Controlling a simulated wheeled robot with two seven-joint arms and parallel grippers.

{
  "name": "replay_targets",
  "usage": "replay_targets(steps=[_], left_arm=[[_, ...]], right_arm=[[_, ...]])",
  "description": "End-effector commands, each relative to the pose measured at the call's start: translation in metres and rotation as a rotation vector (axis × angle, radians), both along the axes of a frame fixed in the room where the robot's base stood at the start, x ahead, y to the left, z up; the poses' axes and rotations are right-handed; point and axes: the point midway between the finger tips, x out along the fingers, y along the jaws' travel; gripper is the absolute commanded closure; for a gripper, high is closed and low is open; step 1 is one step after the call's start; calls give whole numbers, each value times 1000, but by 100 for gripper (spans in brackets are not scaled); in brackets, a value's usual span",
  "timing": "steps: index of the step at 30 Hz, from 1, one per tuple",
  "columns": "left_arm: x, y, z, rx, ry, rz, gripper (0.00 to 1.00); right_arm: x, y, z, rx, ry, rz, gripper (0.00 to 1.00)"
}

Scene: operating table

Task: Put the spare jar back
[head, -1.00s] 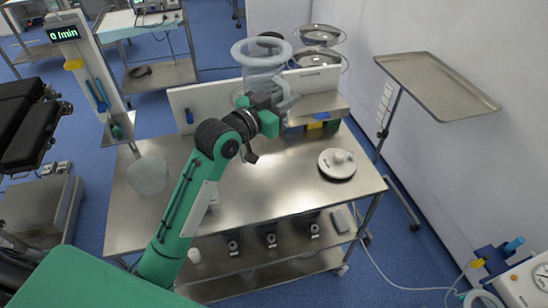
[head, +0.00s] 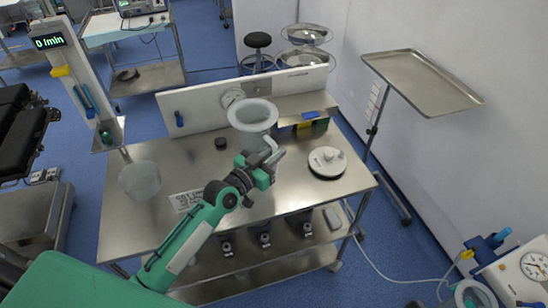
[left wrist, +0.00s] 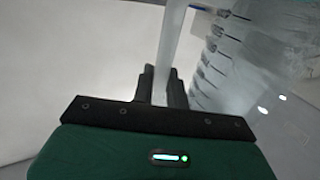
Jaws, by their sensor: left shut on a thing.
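A clear jar (head: 253,120) with a wide pale rim is in the head view, upright or nearly so, over the back middle of the steel table (head: 225,235). My left gripper (head: 268,163) is shut on its handle at the near right side. In the left wrist view the pale handle (left wrist: 170,50) runs between the fingers (left wrist: 160,85), and the jar's marked wall (left wrist: 235,60) is to the right. I cannot tell whether its base touches the table. Another clear jar (head: 140,180) stands at the table's left end. My right gripper is not in view.
A white disc with a knob (head: 327,162) lies right of the jar. A small black piece (head: 221,143) and a printed label (head: 185,200) are on the tabletop. A white panel with a dial (head: 232,97) closes the back. A tray stand (head: 425,80) rises at right.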

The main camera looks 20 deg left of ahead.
Motion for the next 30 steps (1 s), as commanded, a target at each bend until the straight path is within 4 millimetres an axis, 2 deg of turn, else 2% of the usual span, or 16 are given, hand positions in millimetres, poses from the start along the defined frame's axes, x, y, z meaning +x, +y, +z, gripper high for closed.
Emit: replay_targets(steps=[4, 16, 17, 20, 30], left_arm=[[0, 1, -15, 3, -1, 1, 100], [0, 1, -20, 2, -3, 2, 100], [0, 1, -20, 1, 0, 1, 81], [0, 1, -19, 1, 0, 1, 63], [0, 1, -16, 1, 0, 1, 63]], right_arm=[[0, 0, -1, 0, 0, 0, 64], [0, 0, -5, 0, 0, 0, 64], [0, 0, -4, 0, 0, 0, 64], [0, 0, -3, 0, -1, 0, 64], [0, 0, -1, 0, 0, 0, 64]])
